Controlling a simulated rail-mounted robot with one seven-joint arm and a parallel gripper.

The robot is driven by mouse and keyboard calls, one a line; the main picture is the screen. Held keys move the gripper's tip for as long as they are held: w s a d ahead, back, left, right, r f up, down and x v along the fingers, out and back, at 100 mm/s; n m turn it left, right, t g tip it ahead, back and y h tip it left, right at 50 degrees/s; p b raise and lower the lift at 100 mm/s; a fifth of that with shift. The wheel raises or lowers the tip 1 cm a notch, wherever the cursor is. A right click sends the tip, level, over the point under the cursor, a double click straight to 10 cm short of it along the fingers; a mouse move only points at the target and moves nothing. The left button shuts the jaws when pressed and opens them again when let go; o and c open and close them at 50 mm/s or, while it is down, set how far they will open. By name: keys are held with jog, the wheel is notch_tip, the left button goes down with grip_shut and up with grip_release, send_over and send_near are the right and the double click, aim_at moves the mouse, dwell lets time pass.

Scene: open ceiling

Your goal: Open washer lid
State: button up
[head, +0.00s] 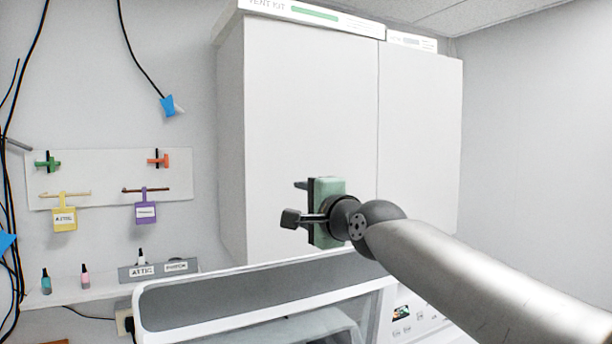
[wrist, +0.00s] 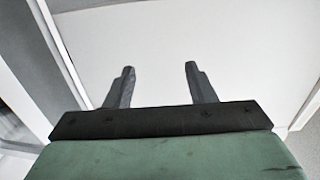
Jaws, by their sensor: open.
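The washer shows at the bottom of the head view, cut off by the frame edge. Its lid (head: 150,318) is a white rounded frame around a grey panel. The lid looks tilted up, but I cannot tell how far. My gripper (head: 295,202) is above the lid, in front of the white cabinet, with its fingers towards the left. In the wrist view my gripper (wrist: 159,68) has its two dark fingers apart with nothing between them. A plain white surface lies beyond the fingertips. No contact with the lid shows.
A white cabinet (head: 310,110) hangs behind my gripper, with boxes on top. A control panel (head: 412,318) is right of the lid. A shelf (head: 95,292) with small bottles and a pegboard (head: 105,172) with tags are at left. Cables hang at far left.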

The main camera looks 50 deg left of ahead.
jog(key=shift+d+r, duration=0.15)
jog(key=shift+r, duration=1.2)
jog(key=shift+d+r, duration=0.15)
jog(key=shift+r, duration=1.2)
jog(key=s+d+b, duration=0.3)
jog(key=d+b, duration=0.9)
jog(key=d, duration=0.5)
jog(key=shift+s+r, duration=0.15)
